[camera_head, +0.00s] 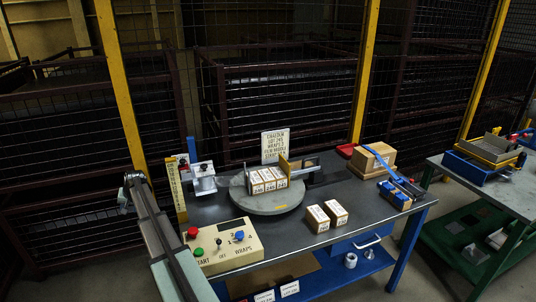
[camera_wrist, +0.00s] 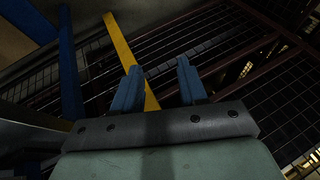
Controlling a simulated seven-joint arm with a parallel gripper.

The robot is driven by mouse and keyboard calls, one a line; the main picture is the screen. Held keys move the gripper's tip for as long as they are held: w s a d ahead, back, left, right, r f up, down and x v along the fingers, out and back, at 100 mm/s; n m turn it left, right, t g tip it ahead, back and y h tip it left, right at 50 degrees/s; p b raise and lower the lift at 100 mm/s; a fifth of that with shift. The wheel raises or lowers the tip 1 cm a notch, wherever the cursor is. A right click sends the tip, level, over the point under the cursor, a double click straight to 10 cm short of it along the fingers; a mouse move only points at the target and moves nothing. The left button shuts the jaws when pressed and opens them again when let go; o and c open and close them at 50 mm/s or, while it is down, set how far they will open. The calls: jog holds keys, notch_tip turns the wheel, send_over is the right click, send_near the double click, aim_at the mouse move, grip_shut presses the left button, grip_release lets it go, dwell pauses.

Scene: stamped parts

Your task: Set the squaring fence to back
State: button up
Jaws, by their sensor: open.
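A grey round turntable (camera_head: 275,203) sits on the bench, with several small labelled cartons (camera_head: 267,180) in a row on it. An upright tan plate (camera_head: 284,165) with a metal bar stands at the cartons' right end; it may be the squaring fence, but I cannot be sure. No back marking is legible. My gripper (camera_wrist: 157,88) shows in the wrist view with two blue fingers apart and nothing between them. The fingers point toward the mesh fencing, with no bench parts near them. I cannot make out the fingers in the head view.
A control box (camera_head: 228,254) with red and green buttons stands front left. A yellow upright gauge (camera_head: 176,191) and a clamp-like device (camera_head: 203,178) stand at left. Two loose cartons (camera_head: 318,219) lie right of centre. A wooden block (camera_head: 372,162) and blue tool stand at right.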

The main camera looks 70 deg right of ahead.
jog(key=d+r+m+t+h, duration=0.3)
jog(key=d+r, duration=1.8)
jog(key=r, duration=0.5)
jog(key=s+d+r+m, duration=0.2)
jog(key=s+d+r, duration=0.35)
jog(key=d, duration=0.25)
jog(key=m+g+y, duration=0.2)
jog(key=m+g, duration=0.6)
jog(key=m, duration=0.4)
send_over(312, 158)
jog(key=s+a, duration=0.2)
notch_tip(312, 158, down, 6)
jog(key=f, duration=0.4)
jog(key=w+d+f, duration=0.1)
jog(key=f, duration=0.3)
jog(key=w+d+f, duration=0.1)
jog(key=f, duration=0.4)
jog(key=shift+w+f, duration=0.1)
jog(key=shift+c, duration=0.2)
